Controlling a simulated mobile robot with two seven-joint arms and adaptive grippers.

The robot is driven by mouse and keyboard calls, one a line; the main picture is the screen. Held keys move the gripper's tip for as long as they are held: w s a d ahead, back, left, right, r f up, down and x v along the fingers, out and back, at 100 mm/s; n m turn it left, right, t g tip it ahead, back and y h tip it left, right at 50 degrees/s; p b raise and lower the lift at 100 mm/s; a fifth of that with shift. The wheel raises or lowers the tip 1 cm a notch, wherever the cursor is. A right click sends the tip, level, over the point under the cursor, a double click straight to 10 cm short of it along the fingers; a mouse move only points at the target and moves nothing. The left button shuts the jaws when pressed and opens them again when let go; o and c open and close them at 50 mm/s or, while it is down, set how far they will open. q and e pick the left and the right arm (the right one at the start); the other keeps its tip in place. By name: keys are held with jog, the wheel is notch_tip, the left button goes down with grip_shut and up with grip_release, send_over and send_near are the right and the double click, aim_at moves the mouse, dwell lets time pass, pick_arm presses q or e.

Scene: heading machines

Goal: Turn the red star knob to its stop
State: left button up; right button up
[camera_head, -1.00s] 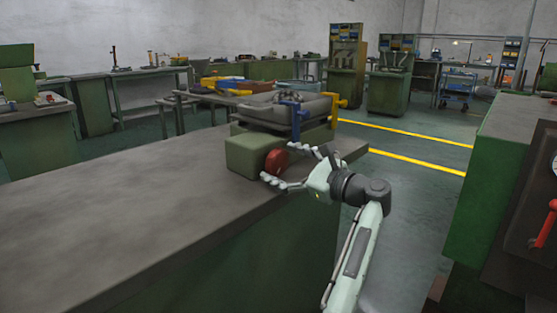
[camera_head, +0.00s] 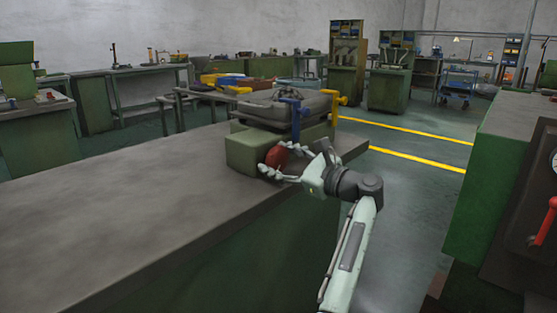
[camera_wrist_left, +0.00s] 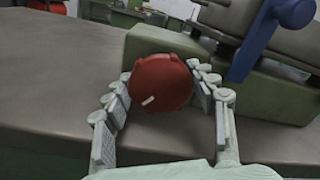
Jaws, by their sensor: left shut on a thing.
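The red star knob (camera_head: 277,156) sits on the side of a green box (camera_head: 243,152) on the grey bench. In the left wrist view the knob (camera_wrist_left: 161,82) shows its round front with a short pale mark low on its left. My left gripper (camera_head: 278,160) has its fingers around the knob; in the left wrist view its fingers (camera_wrist_left: 160,90) lie on the left and right of the knob, shut on it. The back of the knob is hidden. My right gripper is not in view.
A grey machine part with a blue clamp (camera_head: 296,112) and a yellow clamp (camera_head: 336,106) stands just behind the box. The bench top (camera_head: 110,205) is bare to the left. A green cabinet with a red lever (camera_head: 546,220) stands at the right.

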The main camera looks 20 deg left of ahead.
pick_arm(q)
jog(key=shift+m, duration=2.3)
jog(key=shift+w+m, duration=0.1)
jog(key=shift+m, duration=0.5)
jog(key=shift+m+p, duration=0.4)
jog(key=shift+m, duration=0.2)
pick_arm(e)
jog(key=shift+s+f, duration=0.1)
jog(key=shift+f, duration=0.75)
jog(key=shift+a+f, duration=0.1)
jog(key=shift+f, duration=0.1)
